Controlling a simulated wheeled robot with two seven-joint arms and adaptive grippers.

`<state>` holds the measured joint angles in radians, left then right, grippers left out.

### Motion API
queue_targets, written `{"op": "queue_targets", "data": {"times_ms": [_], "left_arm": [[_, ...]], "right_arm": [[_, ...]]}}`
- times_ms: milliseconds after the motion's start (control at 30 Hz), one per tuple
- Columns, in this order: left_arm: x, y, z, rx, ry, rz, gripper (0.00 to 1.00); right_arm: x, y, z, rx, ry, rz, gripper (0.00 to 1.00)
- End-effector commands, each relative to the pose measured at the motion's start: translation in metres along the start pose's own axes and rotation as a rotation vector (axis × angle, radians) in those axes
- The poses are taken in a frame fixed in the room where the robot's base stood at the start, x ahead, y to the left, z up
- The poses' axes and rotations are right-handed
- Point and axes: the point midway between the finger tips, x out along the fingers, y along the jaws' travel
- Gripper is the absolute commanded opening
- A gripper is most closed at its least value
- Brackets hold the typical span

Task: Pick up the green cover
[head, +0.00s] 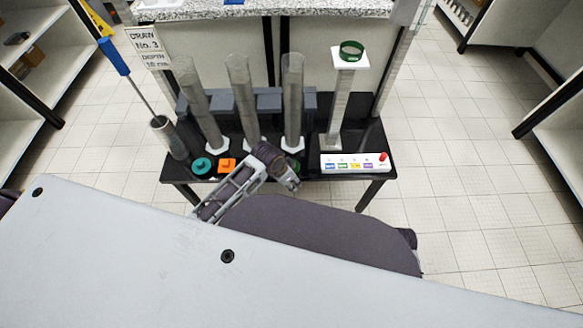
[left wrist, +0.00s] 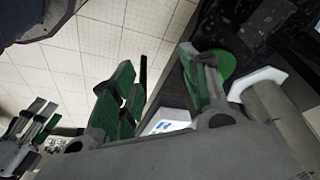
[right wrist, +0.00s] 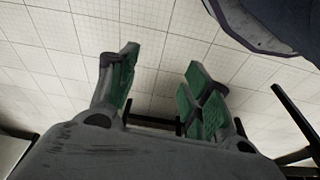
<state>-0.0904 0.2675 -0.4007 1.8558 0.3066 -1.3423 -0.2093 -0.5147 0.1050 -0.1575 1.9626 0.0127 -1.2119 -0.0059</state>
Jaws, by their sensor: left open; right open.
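The green cover (head: 294,163) lies on the black table near the foot of the third clear cylinder, partly hidden behind my left gripper in the head view. In the left wrist view, a round green piece of it (left wrist: 228,66) shows behind one finger. My left gripper (head: 290,179) is at the table's front edge, close to the cover; its fingers (left wrist: 160,78) are apart with nothing between them. Whether a finger touches the cover cannot be told. My right gripper (right wrist: 158,72) is open and empty over floor tiles, and is not seen in the head view.
A teal cover (head: 202,165) and an orange cover (head: 226,165) lie to the left. Tall clear cylinders (head: 243,100) stand behind. A white button panel (head: 355,163) is at the right, near a pillar topped by a green ring (head: 351,49). Floor right of the table is clear.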

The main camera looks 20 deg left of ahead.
Motion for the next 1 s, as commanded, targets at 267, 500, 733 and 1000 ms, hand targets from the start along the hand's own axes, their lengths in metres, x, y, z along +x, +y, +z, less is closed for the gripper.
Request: {"op": "queue_targets", "data": {"times_ms": [267, 500, 733, 1000], "left_arm": [[-0.012, -0.001, -0.038, 0.179, -0.007, 0.034, 0.46], [-0.024, -0.003, -0.061, 0.329, -0.031, 0.058, 0.46], [-0.037, -0.009, -0.076, 0.467, -0.069, 0.074, 0.46], [-0.054, -0.022, -0.087, 0.616, -0.130, 0.087, 0.46]], "right_arm": [[0.004, -0.005, 0.003, -0.003, -0.006, -0.010, 0.49], [0.005, -0.010, 0.006, -0.007, -0.010, -0.019, 0.49], [0.006, -0.014, 0.009, -0.010, -0.016, -0.027, 0.49], [0.008, -0.019, 0.012, -0.013, -0.021, -0.037, 0.49]]}}
